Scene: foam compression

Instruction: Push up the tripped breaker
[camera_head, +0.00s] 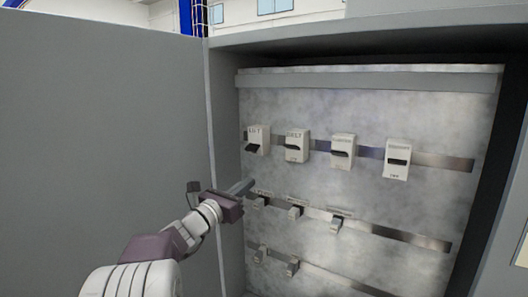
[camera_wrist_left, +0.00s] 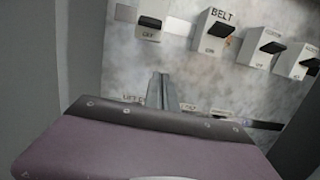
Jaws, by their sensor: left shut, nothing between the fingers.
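A row of white breakers with black levers sits on the top rail of the cabinet panel. The leftmost, the LIFT breaker (camera_head: 258,137), has its lever hanging lower and more tilted than its neighbours' levers. In the left wrist view the LIFT breaker (camera_wrist_left: 149,24) is at the top, its label cut off. The BELT breaker (camera_head: 297,147) is right of it; it also shows in the left wrist view (camera_wrist_left: 216,36). My left gripper (camera_head: 249,185) is shut and empty, below the LIFT breaker and apart from it. Its fingers (camera_wrist_left: 161,89) point towards the panel.
Two more breakers (camera_head: 342,151) (camera_head: 397,159) stand to the right on the top rail. Smaller breakers line the middle rail (camera_head: 392,233) and lower rail (camera_head: 340,283). The open grey door (camera_head: 105,120) and cabinet side wall (camera_head: 224,130) bound the left. The panel between rails is clear.

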